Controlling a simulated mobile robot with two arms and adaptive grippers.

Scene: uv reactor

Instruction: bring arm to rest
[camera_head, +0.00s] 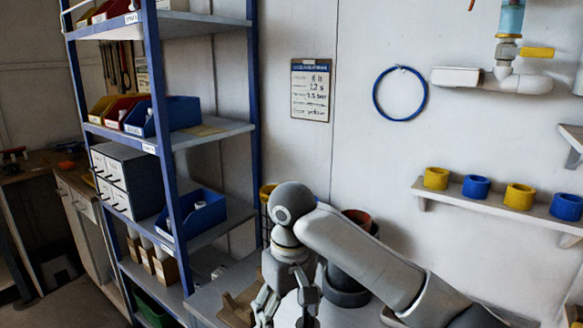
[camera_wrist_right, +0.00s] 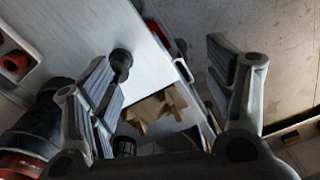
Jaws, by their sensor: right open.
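My right arm (camera_head: 360,255) comes in from the lower right in the head view, bent at a grey joint. Its gripper (camera_head: 287,306) points down over the bench beside the blue shelf rack. In the right wrist view the two fingers of the gripper (camera_wrist_right: 162,68) stand wide apart, with nothing held between them. A pale bench surface (camera_wrist_right: 75,30) shows beyond the left finger. My left gripper is in neither view.
The blue rack (camera_head: 165,130) with bins stands left of the arm. A dark pot (camera_head: 345,290) stands close behind the forearm. A brown wooden piece (camera_head: 238,308) lies beside the gripper. A wall shelf (camera_head: 500,208) holds yellow and blue rings at right.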

